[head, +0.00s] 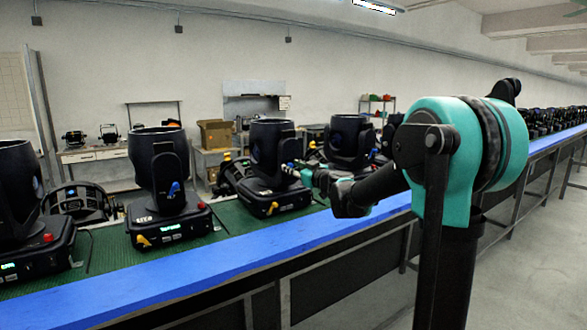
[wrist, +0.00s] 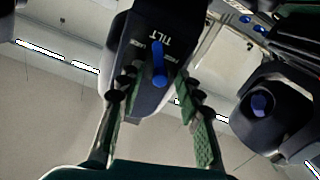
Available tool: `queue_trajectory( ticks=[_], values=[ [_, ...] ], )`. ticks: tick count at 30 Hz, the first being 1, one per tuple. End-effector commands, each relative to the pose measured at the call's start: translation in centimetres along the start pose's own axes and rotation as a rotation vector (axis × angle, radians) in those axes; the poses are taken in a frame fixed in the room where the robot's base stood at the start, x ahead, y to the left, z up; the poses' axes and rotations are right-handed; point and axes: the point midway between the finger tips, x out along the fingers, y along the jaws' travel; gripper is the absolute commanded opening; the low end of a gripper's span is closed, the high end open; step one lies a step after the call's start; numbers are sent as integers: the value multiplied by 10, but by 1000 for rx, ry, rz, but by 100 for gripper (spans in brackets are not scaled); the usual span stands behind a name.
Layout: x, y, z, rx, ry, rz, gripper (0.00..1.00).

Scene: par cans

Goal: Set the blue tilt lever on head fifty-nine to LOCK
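In the head view my gripper (head: 305,174) is at the right side of a black moving head (head: 270,146) on the belt. In the wrist view my gripper (wrist: 154,88) is open, with green pads on both fingers. The blue tilt lever (wrist: 158,66) stands on the black yoke arm (wrist: 128,52), just beyond and between the fingertips, under the word TILT. Small labels lie on both sides of the lever, too blurred to read. I see nothing held. I cannot read the head's number in either view.
Other black heads stand along the green belt (head: 105,250), one to the left (head: 155,170) with a blue lever. A blue rail (head: 150,273) runs along the belt's front edge. In the wrist view another head with a blue part (wrist: 262,103) is at right. The floor at right is clear.

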Motion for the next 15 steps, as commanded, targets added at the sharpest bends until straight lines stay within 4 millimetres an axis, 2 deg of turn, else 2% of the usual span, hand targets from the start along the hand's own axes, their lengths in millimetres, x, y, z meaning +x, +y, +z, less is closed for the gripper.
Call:
queue_trajectory(
  ticks=[7,15],
  values=[
    [0,0,0,0,0,0,34],
    [0,0,0,0,0,0,1]
  ],
)
